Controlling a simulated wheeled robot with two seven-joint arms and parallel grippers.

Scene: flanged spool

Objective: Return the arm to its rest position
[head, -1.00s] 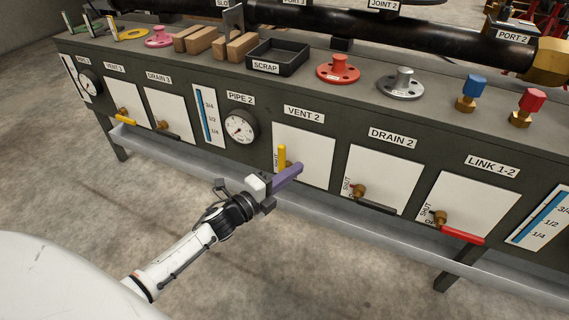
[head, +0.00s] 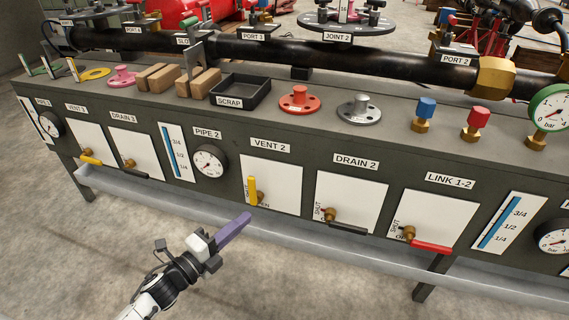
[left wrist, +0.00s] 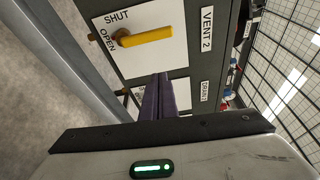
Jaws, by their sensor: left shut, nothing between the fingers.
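My left gripper (head: 233,229) has purple fingers, shut with nothing between them. In the head view it is in front of the bench, below and left of the yellow VENT 2 handle (head: 253,190), and apart from it. The handle points up in the head view. The left wrist view shows the shut fingers (left wrist: 159,95) with the yellow handle (left wrist: 147,37) beyond them, toward the SHUT and OPEN marks on its white plate (left wrist: 112,60). My right gripper is not in view.
The bench front carries the DRAIN 2 black handle (head: 348,229), the LINK 1-2 red handle (head: 430,247) and the PIPE 2 gauge (head: 209,161). A grey trough (head: 325,245) runs along the bench below the panels. On top are a SCRAP tray (head: 264,94) and a red flange (head: 299,100). Floor in front is clear.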

